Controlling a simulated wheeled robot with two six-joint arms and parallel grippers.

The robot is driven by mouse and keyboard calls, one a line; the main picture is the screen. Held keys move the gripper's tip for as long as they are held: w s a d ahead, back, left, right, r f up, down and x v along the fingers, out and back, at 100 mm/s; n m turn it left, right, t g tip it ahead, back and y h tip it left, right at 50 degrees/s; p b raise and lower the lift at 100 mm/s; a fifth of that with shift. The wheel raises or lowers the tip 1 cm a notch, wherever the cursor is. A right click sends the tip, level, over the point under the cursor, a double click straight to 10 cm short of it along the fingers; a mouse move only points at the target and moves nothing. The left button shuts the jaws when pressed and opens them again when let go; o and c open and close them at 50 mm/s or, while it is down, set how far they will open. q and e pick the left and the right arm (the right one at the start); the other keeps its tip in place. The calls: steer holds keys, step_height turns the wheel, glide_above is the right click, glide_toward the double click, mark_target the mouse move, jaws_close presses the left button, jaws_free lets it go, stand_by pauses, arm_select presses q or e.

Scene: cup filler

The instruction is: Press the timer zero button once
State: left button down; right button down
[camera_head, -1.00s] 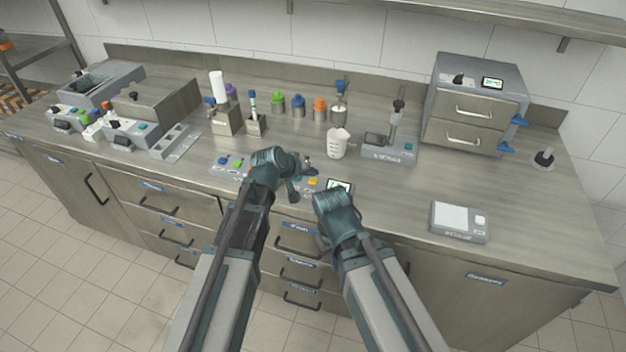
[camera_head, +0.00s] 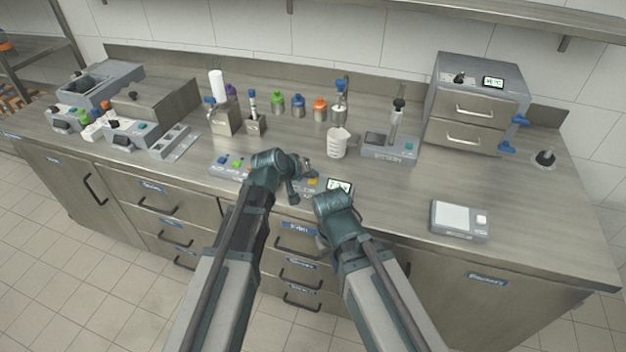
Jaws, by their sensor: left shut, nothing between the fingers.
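The timer (camera_head: 340,187) is a small device near the bench's front edge, with a lit display on its right and a yellow button (camera_head: 312,182) left of it. Its left part is hidden by my left arm, and I cannot read its button labels. My left gripper (camera_head: 307,171) is shut and empty, just behind and above the yellow button. I cannot tell whether it touches the timer. My right arm (camera_head: 336,205) is bent in front of the display; its gripper is hidden.
A white measuring cup (camera_head: 338,143) stands behind the timer. A grey device with a post (camera_head: 390,148) stands right of the cup, and a scale (camera_head: 459,220) lies farther right. Bare bench lies between.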

mark_target(311, 182)
arm_select(q)
steer(key=shift+f+b, duration=0.35)
steer(key=shift+f, duration=0.1)
steer(key=shift+r, duration=0.2)
stand_by(0.4)
steer(key=shift+r+p, duration=0.75)
steer(key=shift+p, duration=0.15)
step_height(311, 182, up, 5)
steer(key=p, duration=0.5)
stand_by(0.5)
